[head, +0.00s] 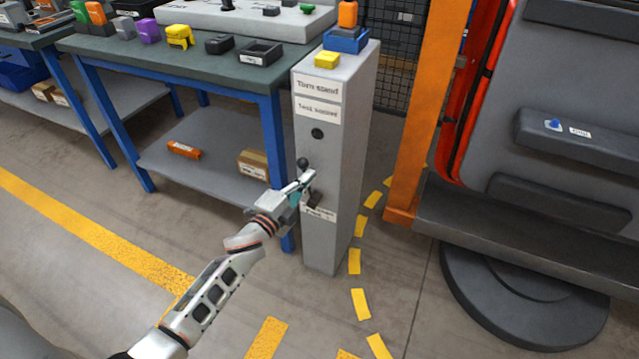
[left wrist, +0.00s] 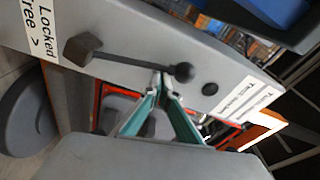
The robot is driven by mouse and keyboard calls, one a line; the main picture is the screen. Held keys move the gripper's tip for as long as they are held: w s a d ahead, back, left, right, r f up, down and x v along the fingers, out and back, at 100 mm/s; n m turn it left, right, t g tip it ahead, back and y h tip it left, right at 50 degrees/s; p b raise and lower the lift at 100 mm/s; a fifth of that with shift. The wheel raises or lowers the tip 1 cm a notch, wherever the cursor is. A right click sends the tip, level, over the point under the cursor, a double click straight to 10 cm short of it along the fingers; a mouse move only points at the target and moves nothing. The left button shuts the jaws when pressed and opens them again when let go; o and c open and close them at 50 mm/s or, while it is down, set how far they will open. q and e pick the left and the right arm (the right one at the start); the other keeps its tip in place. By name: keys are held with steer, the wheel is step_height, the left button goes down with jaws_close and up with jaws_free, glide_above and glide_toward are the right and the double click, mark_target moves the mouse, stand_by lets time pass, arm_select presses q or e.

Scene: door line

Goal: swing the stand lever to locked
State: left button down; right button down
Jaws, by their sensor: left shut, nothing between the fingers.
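The grey stand (head: 335,165) is an upright post with white labels on its front. Its dark lever (left wrist: 128,62) runs from a square pivot block (left wrist: 82,49) to a black ball knob (left wrist: 183,72). In the head view the knob (head: 302,162) stands above the pivot, so the lever points roughly up. A label (left wrist: 40,25) reading "Locked" and "Free >" lies by the pivot end. My left gripper (head: 305,180) is at the stand's front, fingers shut and empty. In the left wrist view its tips (left wrist: 161,82) are right at the lever, close below the knob; contact is unclear.
A blue-legged workbench (head: 190,52) with small coloured objects stands left of the stand. A yellow block (head: 327,60) and a blue bin (head: 346,40) sit on top of the stand.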

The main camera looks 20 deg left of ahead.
arm_select(q)
steer(key=a+n, duration=0.2)
steer(key=a+f+n, duration=0.1)
steer(key=a+n, duration=0.1)
stand_by(0.3)
steer(key=shift+a+f+n, duration=0.1)
steer(key=shift+a+n, duration=0.05)
steer(key=shift+n, duration=0.15)
steer(key=shift+y, duration=0.3)
